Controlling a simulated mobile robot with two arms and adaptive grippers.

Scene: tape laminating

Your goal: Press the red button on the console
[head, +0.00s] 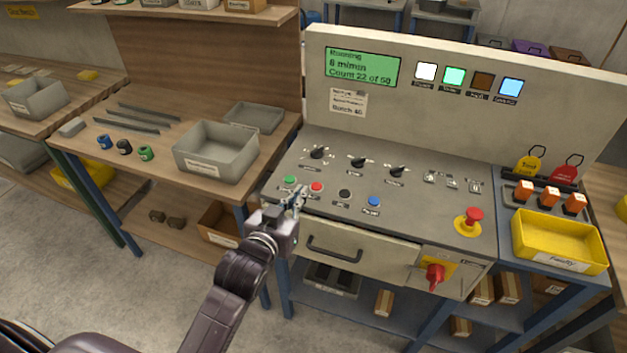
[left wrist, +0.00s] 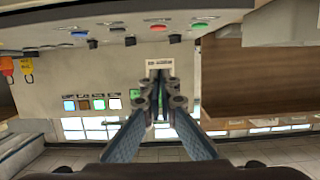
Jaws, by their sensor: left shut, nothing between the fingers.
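The console (head: 420,219) has a small red button (head: 317,187) in its front row, between a green button (head: 290,180) and a black one (head: 345,193). My left gripper (head: 298,193) is shut and empty, with its tips near the console's front edge, just left of and below the red button in the picture. I cannot tell whether they touch the panel. In the left wrist view the red button (left wrist: 158,25) is near the top, beyond the shut fingertips (left wrist: 160,84). My right gripper is not in view.
A blue button (head: 374,201) sits to the right in the row, with dark knobs (head: 358,162) behind. A larger red mushroom button (head: 473,214) on a yellow base is farther right. A drawer handle (head: 334,249) and red rotary switch (head: 435,276) are on the front.

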